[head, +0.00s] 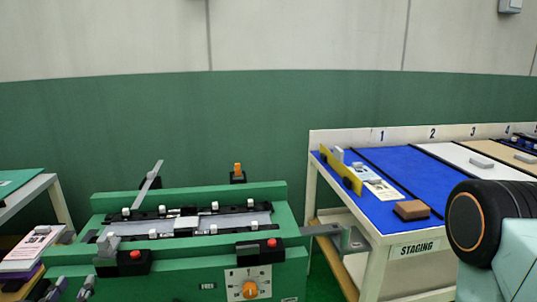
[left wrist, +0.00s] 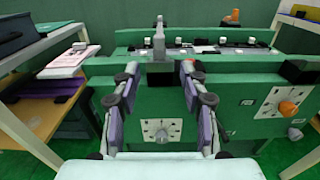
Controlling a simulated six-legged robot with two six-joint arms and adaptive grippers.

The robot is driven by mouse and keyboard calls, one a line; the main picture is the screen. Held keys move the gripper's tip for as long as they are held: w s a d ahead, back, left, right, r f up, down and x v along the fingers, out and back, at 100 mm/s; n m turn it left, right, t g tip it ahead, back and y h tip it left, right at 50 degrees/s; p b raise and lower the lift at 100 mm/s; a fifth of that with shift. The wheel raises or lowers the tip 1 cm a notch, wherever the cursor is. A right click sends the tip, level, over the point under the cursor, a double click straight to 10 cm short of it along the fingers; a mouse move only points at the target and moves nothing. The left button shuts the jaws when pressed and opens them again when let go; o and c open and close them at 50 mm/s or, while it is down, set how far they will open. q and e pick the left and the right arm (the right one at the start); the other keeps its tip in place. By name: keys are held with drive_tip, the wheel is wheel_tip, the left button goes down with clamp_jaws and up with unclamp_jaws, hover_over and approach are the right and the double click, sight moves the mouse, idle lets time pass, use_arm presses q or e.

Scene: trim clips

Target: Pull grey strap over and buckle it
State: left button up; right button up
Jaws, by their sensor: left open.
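A green bench fixture (head: 185,278) carries a long grey strip with white clips along its top. A thin grey strap-like piece (head: 152,178) stands tilted up at its back left. A grey upright piece (head: 108,243) rises from a black block at the front left; it also shows in the left wrist view (left wrist: 158,42). Another flat grey piece (head: 322,229) sticks out at the right end. I cannot tell which is the buckle. My left gripper (head: 69,290) is open and empty, low in front of the front-left block. Its fingers (left wrist: 160,76) frame that block from nearer the camera.
An orange dial (head: 249,289) and red buttons (head: 272,242) are on the fixture's front. A staging table (head: 412,248) with a brown block (head: 411,210) stands right. A shelf with books (head: 33,248) stands left. My own arm fills the right edge.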

use_arm(q)
drive_tip(key=s+d+f+m+g+h, duration=0.2)
drive_tip(key=d+f+m+g, duration=0.3)
drive_tip(key=m, duration=0.6)
drive_tip(key=s+d+f+m+g+h, duration=0.3)
drive_tip(key=d+f+m, duration=0.2)
drive_tip(key=f+m, duration=0.5)
drive_tip(key=s+d+f+m+g, duration=0.2)
drive_tip(key=s+d+m+g, duration=0.1)
drive_tip(key=s+m, duration=0.2)
drive_tip(key=s+d+f+m+g, duration=0.2)
drive_tip(key=s+m, duration=0.4)
drive_tip(key=s, duration=0.3)
drive_tip(key=s+d+f+m+g+y, duration=0.1)
drive_tip(key=s+d+f+m+g, duration=0.2)
drive_tip(key=s+m, duration=0.3)
drive_tip(key=shift+s+d+f+g, duration=0.35)
drive_tip(key=shift+s+f+g, duration=0.05)
drive_tip(key=shift+g, duration=0.4)
